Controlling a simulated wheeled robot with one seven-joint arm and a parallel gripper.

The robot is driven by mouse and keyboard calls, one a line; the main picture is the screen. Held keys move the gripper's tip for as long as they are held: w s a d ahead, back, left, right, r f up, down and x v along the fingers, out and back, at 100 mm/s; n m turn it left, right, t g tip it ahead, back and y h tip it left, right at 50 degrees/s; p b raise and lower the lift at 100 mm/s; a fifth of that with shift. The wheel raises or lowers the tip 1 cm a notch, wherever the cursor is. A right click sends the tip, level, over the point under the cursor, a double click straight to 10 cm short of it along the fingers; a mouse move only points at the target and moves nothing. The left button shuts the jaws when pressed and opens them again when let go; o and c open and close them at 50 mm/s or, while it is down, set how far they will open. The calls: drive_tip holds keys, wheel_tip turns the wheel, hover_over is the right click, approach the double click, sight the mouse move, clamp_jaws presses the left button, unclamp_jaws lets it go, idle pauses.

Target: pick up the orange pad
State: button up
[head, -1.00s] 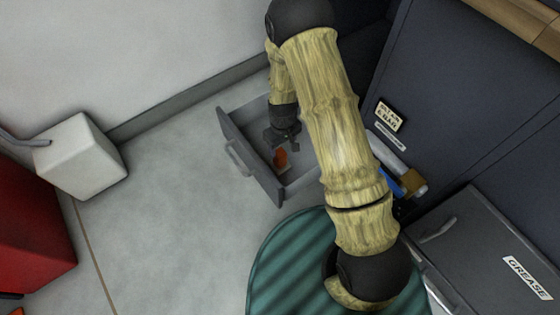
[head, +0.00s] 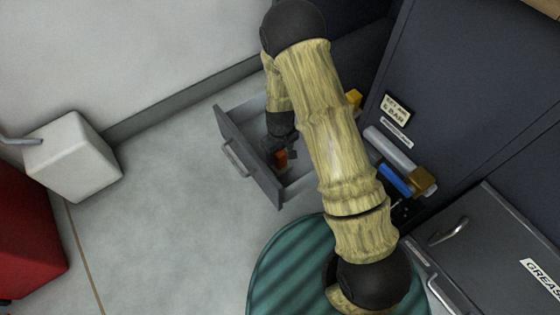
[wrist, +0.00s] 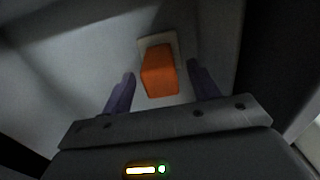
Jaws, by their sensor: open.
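The orange pad (wrist: 159,74) lies inside an open grey drawer (head: 248,152), on a small pale backing or card (wrist: 171,42). My gripper (wrist: 160,88) is open in the wrist view, one dark finger on each side of the pad, with gaps between the fingers and the pad. In the head view my gripper (head: 283,150) is inside the drawer's outline, pointing down. I cannot tell its exact height over the pad.
The drawer walls stand close around my gripper. A dark cabinet (head: 450,90) with a blue item (head: 395,180) and a brass-coloured block (head: 422,182) is at the right. A white box (head: 72,158) and a red object (head: 25,225) are at the left. Open floor lies between.

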clamp_jaws()
wheel_tip(320, 180, up, 10)
drive_tip(key=p, duration=0.6)
drive_tip(key=shift+p, duration=0.3)
idle(0.3)
